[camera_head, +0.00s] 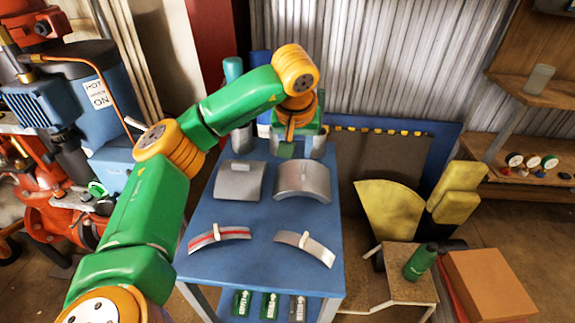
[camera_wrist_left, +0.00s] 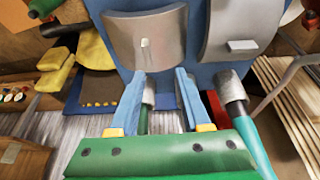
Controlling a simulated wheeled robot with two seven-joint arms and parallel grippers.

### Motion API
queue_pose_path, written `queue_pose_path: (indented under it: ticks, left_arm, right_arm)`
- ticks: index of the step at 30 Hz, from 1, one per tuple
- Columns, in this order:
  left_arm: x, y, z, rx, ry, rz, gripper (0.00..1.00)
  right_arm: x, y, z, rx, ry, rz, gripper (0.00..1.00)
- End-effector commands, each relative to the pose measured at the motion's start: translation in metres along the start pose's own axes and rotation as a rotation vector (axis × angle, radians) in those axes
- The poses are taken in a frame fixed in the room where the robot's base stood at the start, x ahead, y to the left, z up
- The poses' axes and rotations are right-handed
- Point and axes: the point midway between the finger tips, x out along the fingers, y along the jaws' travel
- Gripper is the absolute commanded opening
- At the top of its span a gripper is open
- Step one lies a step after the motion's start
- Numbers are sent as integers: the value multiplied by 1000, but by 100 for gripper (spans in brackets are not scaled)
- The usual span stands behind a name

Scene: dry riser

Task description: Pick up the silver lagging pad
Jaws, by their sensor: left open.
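Two wide silver-grey curved pads lie on the blue table (camera_head: 258,212): a left one (camera_head: 240,183) and a larger right one (camera_head: 302,184). In the wrist view the right pad (camera_wrist_left: 165,38) has a small pale tab, and the left pad (camera_wrist_left: 255,22) shows beside it. In front lie two narrow curved strips, one silver with a red stripe (camera_head: 232,234) and one plain silver (camera_head: 318,250). I cannot tell which silver piece is the lagging pad. My left gripper (camera_head: 287,148) is open behind the wide pads, its fingertips (camera_wrist_left: 160,73) near the right pad's far edge. My right gripper is out of view.
Grey-capped cylinders, one (camera_head: 243,140) at left, stand at the table's back; another appears between or behind my fingers in the wrist view. Red machinery (camera_head: 75,220) is left.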

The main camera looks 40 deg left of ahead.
Motion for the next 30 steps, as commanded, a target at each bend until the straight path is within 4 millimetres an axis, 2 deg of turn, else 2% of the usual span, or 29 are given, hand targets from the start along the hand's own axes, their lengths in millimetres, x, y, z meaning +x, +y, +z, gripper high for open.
queue_pose_path:
  ticks: [10,13,18,19,21,24,30]
  left_arm:
    - [60,5,3,3,-5,-2,48]
    - [67,5,3,3,-2,0,48]
    - [67,5,3,3,-1,2,48]
    - [67,6,3,3,-1,2,42]
    - [67,6,3,4,-2,2,23]
    - [67,6,3,4,-2,2,0]
    - [67,6,3,3,-2,3,0]
  right_arm:
    - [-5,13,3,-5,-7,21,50]
    - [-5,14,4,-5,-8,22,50]
    - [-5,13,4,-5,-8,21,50]
    - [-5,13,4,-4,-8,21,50]
    - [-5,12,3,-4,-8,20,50]
    - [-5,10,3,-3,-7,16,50]
    - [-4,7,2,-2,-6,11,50]
